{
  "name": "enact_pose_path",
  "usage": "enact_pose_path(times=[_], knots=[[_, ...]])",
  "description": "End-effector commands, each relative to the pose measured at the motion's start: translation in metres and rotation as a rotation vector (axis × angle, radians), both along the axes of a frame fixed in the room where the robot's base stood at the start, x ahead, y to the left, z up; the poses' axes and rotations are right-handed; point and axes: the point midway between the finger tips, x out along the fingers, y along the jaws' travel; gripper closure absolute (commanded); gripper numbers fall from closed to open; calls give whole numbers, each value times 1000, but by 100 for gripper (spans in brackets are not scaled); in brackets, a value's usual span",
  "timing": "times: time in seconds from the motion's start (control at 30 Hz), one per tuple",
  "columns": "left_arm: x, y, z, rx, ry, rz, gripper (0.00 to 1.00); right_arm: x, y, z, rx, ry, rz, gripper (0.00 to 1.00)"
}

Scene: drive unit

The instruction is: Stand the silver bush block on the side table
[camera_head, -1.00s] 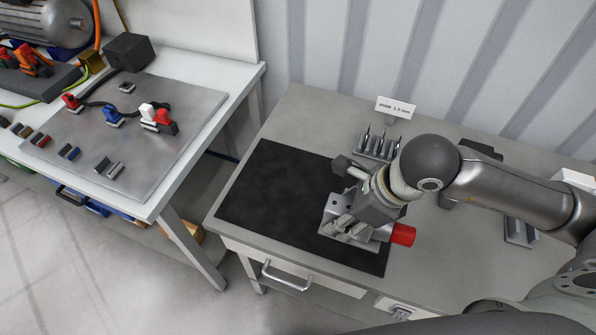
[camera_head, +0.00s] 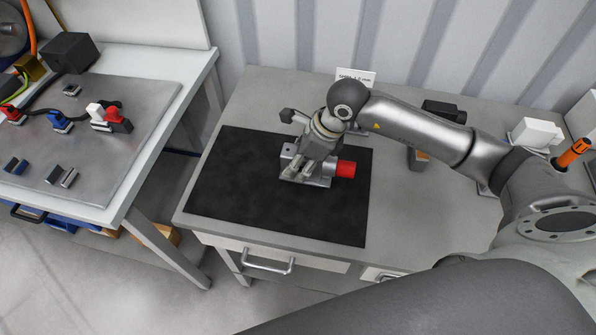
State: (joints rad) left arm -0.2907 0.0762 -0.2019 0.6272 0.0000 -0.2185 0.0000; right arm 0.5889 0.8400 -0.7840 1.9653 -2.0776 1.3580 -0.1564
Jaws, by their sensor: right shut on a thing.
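A silver block (camera_head: 319,182) with a red round end (camera_head: 346,169) is over the right back part of a black mat on the grey table (camera_head: 270,92). I take it to be the silver bush block. My right gripper (camera_head: 303,169) reaches down from above and is shut on it, its fingers covering much of it. I cannot tell whether its underside touches the mat. My left gripper is not in view.
The black mat (camera_head: 235,185) is bare to the left and front. A small sign (camera_head: 355,77) stands behind my right gripper. A dark tool (camera_head: 443,111) and white box (camera_head: 537,132) are at the right. Another bench (camera_head: 140,85) with coloured parts stands left.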

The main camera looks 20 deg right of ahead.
Motion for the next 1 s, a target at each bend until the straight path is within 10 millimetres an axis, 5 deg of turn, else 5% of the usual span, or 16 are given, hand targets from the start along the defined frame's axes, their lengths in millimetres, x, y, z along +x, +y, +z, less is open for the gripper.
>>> enact_pose_path(times=[0.33,0.77,0.8,1.0], knots=[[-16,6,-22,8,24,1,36,9,-1,-38,1,-1,1,90],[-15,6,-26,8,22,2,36,9,-1,-43,1,-4,0,90],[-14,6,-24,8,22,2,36,8,-1,-43,0,0,1,57],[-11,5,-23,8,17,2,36,8,-1,-43,0,0,0,39]])
